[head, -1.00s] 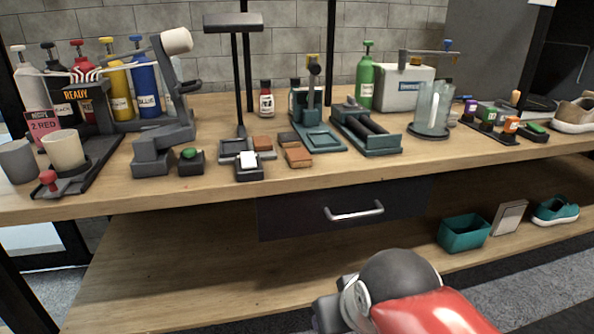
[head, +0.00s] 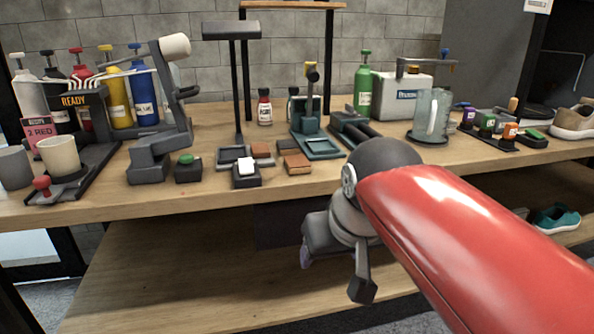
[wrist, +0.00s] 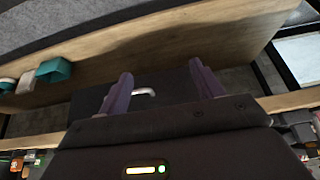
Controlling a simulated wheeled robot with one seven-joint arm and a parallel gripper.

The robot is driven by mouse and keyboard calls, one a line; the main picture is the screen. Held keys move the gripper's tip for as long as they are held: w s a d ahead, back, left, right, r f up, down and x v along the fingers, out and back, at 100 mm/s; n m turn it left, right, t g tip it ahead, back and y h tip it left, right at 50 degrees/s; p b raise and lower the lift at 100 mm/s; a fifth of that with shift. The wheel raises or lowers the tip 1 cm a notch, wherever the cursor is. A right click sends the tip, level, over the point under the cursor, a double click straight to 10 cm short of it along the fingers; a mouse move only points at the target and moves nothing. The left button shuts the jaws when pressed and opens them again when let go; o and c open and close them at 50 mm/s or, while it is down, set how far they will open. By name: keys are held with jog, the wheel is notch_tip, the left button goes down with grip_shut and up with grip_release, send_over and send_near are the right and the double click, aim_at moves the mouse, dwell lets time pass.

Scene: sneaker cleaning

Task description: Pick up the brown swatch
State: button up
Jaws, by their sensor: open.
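I cannot tell for sure which is the brown swatch. My gripper (wrist: 163,88) is open and empty in the wrist view, its two purple fingers apart. In the head view it is mostly hidden behind my wrist, below the bench's front edge, to the right of and lower than the swatches. The wrist view does not show the swatches clearly.
A black block with a white pad (head: 246,174) and a green-button box (head: 188,168) stand left of the swatches. A lamp-like stand (head: 237,90) rises behind. A teal stand (head: 311,120) is to the right. The bench edge lies between my gripper and the swatches.

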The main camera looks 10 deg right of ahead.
jog(key=b, duration=0.5)
send_near(297, 161)
jog(key=shift+f, duration=0.3)
jog(key=shift+w+f, duration=0.1)
jog(key=shift+w, duration=0.1)
jog(key=b+x, duration=0.2)
jog(key=x, duration=0.5)
jog(key=shift+f, duration=0.2)
jog(key=c, duration=1.1)
jog(key=shift+r, duration=0.1)
jog(key=shift+c, duration=0.2)
